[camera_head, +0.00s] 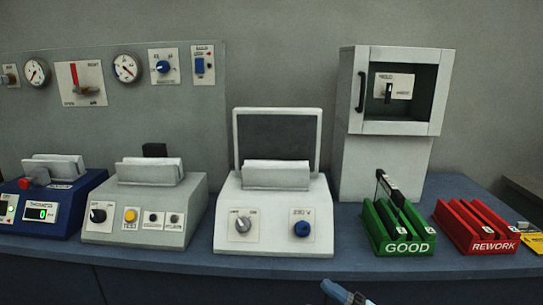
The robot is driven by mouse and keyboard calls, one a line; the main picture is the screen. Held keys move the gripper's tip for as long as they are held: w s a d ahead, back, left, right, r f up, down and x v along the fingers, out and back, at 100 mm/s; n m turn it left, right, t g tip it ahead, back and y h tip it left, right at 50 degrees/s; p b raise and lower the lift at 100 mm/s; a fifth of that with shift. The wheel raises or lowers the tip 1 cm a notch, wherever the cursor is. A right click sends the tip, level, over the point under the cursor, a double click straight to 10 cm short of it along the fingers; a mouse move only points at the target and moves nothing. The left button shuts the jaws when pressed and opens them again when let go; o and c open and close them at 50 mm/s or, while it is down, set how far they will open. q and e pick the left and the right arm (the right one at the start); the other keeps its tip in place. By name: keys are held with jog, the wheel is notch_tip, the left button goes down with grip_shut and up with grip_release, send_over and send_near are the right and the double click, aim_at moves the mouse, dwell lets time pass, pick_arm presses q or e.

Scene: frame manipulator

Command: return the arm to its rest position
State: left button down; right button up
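Only a small blue and dark tip (345,293) of my own body shows, at the bottom edge right of centre. It looks like the end of my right gripper, but most of it is cut off, and I cannot tell whether it is open or shut. It is in front of the bench's front edge, apart from the devices. My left gripper and arm are out of view. A dark flat piece (390,188) stands tilted in the green GOOD rack (403,246), with no gripper touching it.
The blue bench (350,257) carries a blue tester (62,226), a grey tester (143,206), a white device with a raised dark lid (273,215), and a red REWORK rack (477,242). A white cabinet (383,160) stands behind. A gauge panel (120,100) backs the left side.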

jog(key=s+d+f+m+t+h, duration=0.2)
jog(key=s+d+f+m+h, duration=0.1)
jog(key=f+m+h, duration=0.4)
jog(key=s+d+f+m+t+h, duration=0.25)
jog(key=f+m+h, duration=0.25)
jog(key=f+m, duration=0.35)
jog(key=s+d+f+m+g+h, duration=0.3)
jog(key=s+f+m+g, duration=0.3)
jog(key=s+f, duration=0.55)
notch_tip(320, 180, up, 16)
jog(key=s+d+p, duration=0.1)
jog(key=p, duration=2)
jog(key=shift+d, duration=0.35)
jog(key=shift+r+n+t, duration=0.1)
jog(key=shift+n+t, duration=0.15)
jog(key=shift+c, duration=1)
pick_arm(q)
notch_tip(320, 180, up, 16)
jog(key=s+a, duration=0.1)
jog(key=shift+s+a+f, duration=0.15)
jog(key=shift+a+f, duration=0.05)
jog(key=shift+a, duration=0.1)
pick_arm(e)
jog(key=shift+a, duration=0.15)
